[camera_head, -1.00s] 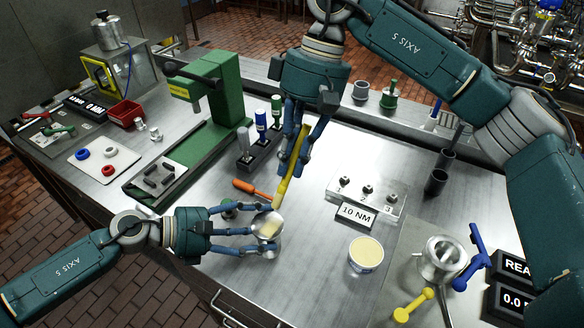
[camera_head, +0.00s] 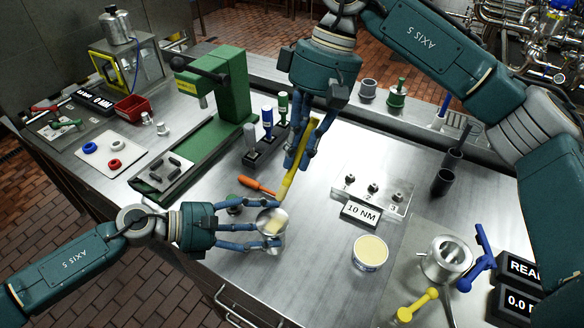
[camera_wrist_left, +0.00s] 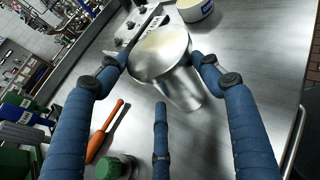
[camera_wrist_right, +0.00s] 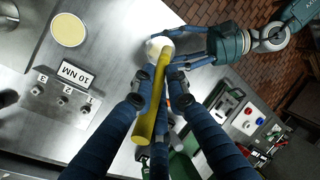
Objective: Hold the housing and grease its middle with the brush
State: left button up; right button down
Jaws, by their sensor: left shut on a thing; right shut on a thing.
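The housing (camera_head: 272,228) is a shiny metal cup with a pale patch of grease inside. My left gripper (camera_head: 255,227) is shut on it, fingers around its sides; in the left wrist view the housing (camera_wrist_left: 180,82) sits between the fingers. My right gripper (camera_head: 303,158) is shut on the yellow brush (camera_head: 290,178), which slants down toward the housing. The brush's lower end is near the housing's rim; I cannot tell whether it touches. In the right wrist view the brush (camera_wrist_right: 148,115) points at the pale housing opening. A tub of pale grease (camera_head: 370,252) stands to the right.
An orange-handled screwdriver (camera_head: 257,186) lies behind the housing. A green press (camera_head: 222,90) stands at back left. A fixture labelled 10 NM (camera_head: 362,213) and a metal cylinder (camera_head: 445,260) stand to the right. The bench front between housing and tub is clear.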

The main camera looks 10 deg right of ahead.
aim_at(302, 145)
jog(key=shift+w+d+r+m+t+y, duration=0.2)
jog(key=shift+r+m+t+y, duration=0.25)
jog(key=shift+t, duration=0.45)
notch_tip(302, 145, up, 2)
jog(key=t, duration=0.1)
jog(key=m+t, duration=0.1)
jog(key=shift+s+d+r+t+y, duration=0.1)
jog(key=shift+r+t+y, duration=0.05)
jog(key=shift+t+y, duration=0.15)
jog(key=shift+f, duration=2.4)
